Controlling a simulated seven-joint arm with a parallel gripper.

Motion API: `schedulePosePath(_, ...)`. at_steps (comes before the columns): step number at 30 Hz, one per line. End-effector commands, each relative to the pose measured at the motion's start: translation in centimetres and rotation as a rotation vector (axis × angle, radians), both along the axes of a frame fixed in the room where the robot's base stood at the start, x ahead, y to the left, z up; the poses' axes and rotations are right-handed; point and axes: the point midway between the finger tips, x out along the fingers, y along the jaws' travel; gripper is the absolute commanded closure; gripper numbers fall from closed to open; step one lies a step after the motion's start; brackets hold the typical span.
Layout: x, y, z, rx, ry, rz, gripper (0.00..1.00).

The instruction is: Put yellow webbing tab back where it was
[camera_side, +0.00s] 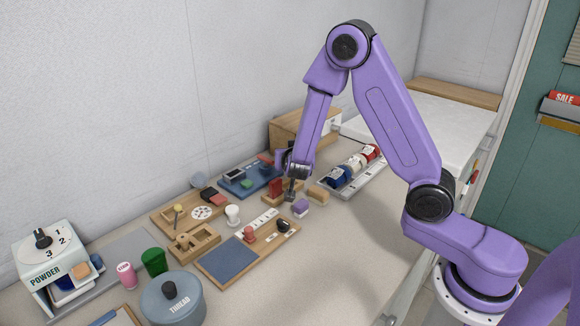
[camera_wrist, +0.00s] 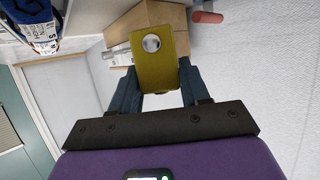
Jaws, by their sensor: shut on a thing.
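The yellow webbing tab (camera_wrist: 160,66) is a flat yellow strip with a round hole near one end. It shows large in the wrist view, between the two dark fingers of my gripper (camera_wrist: 160,88). My gripper is shut on it, with the holed end standing out past the fingers. In the side view my gripper (camera_side: 291,194) is low over the back middle of the worktop, beside a red block on a wooden stand (camera_side: 275,189). I cannot make out the tab in the side view; it is too small or hidden by the fingers.
A board with a blue pad (camera_side: 229,259) lies in front, left of my gripper. A purple-and-white block (camera_side: 300,208) is close by. A blue tray (camera_side: 248,181) and a rack of rolls (camera_side: 352,178) stand behind. A lidded thread pot (camera_side: 172,300) is front left. The right-front worktop is clear.

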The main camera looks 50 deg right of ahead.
Motion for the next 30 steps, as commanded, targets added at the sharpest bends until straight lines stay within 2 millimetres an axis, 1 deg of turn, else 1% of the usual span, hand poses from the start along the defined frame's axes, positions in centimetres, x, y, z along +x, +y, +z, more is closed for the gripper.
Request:
schedulePosePath(8, 1.1, -0.2, -1.4, 0.001, 0.0, -0.001, 0.88)
schedulePosePath(12, 1.1, -0.2, -3.1, -0.001, 0.004, 0.001, 0.88)
schedulePosePath(16, 1.1, -0.2, -4.2, 0.0, 0.002, -0.001, 0.88)
schedulePosePath(30, 1.1, -0.2, -4.7, 0.0, 0.0, -0.001, 0.88)
